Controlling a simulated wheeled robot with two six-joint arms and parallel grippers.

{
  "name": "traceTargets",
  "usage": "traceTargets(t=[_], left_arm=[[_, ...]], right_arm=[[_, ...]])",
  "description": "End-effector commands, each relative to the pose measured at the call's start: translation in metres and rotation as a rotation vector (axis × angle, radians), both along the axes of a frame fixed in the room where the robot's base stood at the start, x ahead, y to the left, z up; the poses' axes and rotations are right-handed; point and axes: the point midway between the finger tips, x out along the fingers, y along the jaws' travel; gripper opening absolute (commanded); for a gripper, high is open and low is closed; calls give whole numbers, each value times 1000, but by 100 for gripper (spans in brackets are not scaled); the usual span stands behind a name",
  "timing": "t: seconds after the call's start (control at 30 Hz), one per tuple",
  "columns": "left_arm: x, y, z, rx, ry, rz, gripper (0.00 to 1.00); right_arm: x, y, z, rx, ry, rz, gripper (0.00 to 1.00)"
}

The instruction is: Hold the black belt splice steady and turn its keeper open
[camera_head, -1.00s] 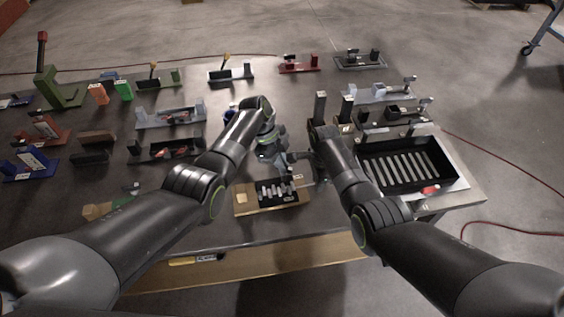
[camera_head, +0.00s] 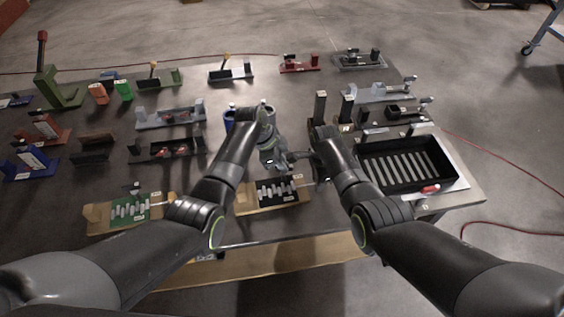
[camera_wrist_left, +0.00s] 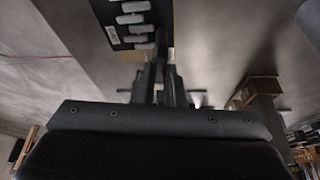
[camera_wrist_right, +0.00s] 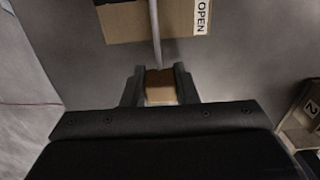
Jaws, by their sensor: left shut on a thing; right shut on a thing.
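The black belt splice (camera_head: 278,190), with several pale rollers, lies on a tan board (camera_head: 245,207) near the table's front edge. It also shows at the top of the left wrist view (camera_wrist_left: 125,12). My left gripper (camera_wrist_left: 160,85) is shut on a narrow dark grey piece at the splice's edge; the fingers hide most of it. My right gripper (camera_wrist_right: 160,82) is shut on a small brown and tan block (camera_wrist_right: 160,95) at the end of a thin grey rod (camera_wrist_right: 155,30). The rod reaches over the board beside an OPEN label (camera_wrist_right: 201,16). Fingertips are unclear in the head view.
A green splice (camera_head: 130,209) on a tan board lies to the left. A black tray (camera_head: 364,177) with pale bars stands at the right. Two dark posts (camera_head: 319,106) stand behind my right gripper. Several fixtures fill the back and left of the table.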

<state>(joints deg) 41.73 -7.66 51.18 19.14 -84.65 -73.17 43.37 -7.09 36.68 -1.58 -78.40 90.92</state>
Motion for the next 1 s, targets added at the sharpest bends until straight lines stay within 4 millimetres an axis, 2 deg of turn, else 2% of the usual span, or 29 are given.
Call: traceTargets(t=[0.4,0.9,0.93,1.0], left_arm=[[-1,1,-1,2,-1,186,0],[-1,1,0,1,-1,206,0],[-1,1,0,1,-1,206,12],[-1,1,-1,1,-1,206,21]], right_arm=[[0,1,0,0,2,1,0],[0,0,0,0,2,1,0],[0,0,0,0,2,1,0],[0,0,0,0,2,1,0]])
